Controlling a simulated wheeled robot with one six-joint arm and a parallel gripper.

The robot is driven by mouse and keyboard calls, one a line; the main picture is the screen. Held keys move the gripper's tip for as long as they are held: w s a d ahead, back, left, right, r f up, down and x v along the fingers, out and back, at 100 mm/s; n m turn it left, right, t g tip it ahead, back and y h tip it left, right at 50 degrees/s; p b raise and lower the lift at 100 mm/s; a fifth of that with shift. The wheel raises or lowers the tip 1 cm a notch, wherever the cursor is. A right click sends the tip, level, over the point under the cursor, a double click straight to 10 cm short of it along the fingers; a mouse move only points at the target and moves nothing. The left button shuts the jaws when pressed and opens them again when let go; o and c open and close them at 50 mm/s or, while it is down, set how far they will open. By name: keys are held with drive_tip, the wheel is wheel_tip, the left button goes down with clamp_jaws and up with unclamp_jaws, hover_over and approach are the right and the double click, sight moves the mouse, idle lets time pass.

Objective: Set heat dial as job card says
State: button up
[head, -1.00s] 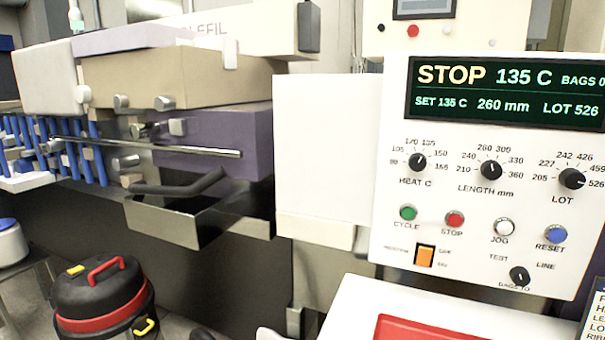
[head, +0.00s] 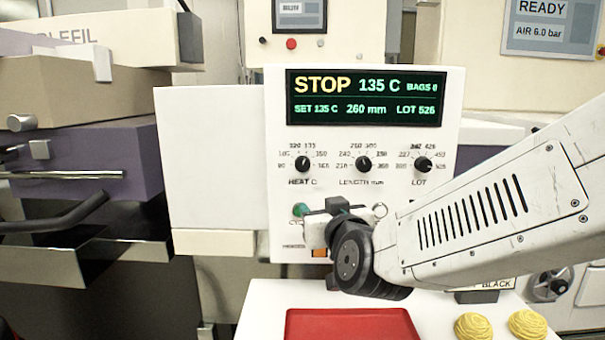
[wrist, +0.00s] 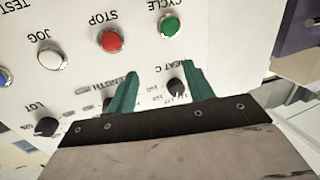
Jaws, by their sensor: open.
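The heat dial (head: 302,163) is a black knob at the left of the dial row on the white panel (head: 230,150). Its pointer is near the top, and the display (head: 366,97) reads STOP, 135 C, SET 135 C. My gripper (wrist: 158,75) is open and empty, with two teal fingers toward the panel. In the wrist view, where the lettering is upside down, the heat dial (wrist: 175,87) shows between the fingers, close to the right one. Contact cannot be told. In the head view, my gripper is below the heat dial. A card reading BLACK (head: 492,284) is mostly hidden behind my arm.
The length dial (head: 363,163) and lot dial (head: 422,164) stand right of the heat dial. Green (wrist: 170,25), red (wrist: 112,41) and white (wrist: 52,58) buttons are close by. A red tray (head: 350,325) and yellow coils (head: 473,327) are below.

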sight(303, 169)
drive_tip(key=w+a+r+t+h, duration=0.1)
drive_tip(key=w+r, duration=0.1)
drive_tip(key=w+a+r+m+t+h, duration=0.1)
drive_tip(key=t, duration=0.1)
drive_tip(key=w+a+r+t+h, duration=0.1)
drive_tip(key=w+r+t, duration=0.1)
drive_tip(key=shift+w+a+r+m+h, duration=0.3)
drive_tip(key=shift+r, duration=0.05)
idle(0.3)
drive_tip(key=c, duration=1)
